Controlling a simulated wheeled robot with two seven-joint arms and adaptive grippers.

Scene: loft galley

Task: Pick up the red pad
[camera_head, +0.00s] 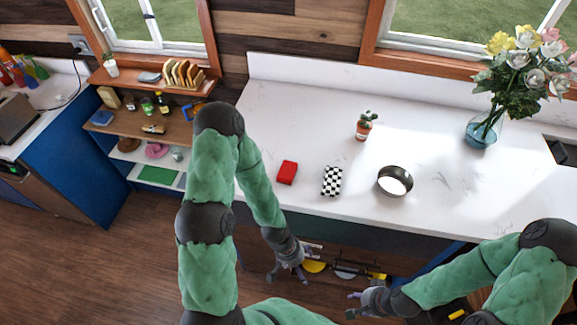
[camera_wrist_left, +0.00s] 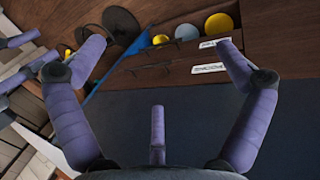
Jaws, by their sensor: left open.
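The red pad (camera_head: 287,172) is a small red block lying on the white counter, near its front edge, in the head view. My left gripper (camera_head: 290,272) is below and in front of the counter edge, apart from the pad. Its fingers are spread and empty in the left wrist view (camera_wrist_left: 157,95), facing the cabinet front. The pad does not show in the left wrist view. My right gripper (camera_head: 357,303) is low in front of the counter at the lower right; its fingers are too small to judge.
A black-and-white checkered block (camera_head: 332,181) lies right of the pad, then a dark round bowl (camera_head: 395,181). A small potted cactus (camera_head: 364,127) and a flower vase (camera_head: 481,131) stand further back. The white counter (camera_head: 285,115) is clear behind the pad. Wooden shelves (camera_head: 150,125) stand left.

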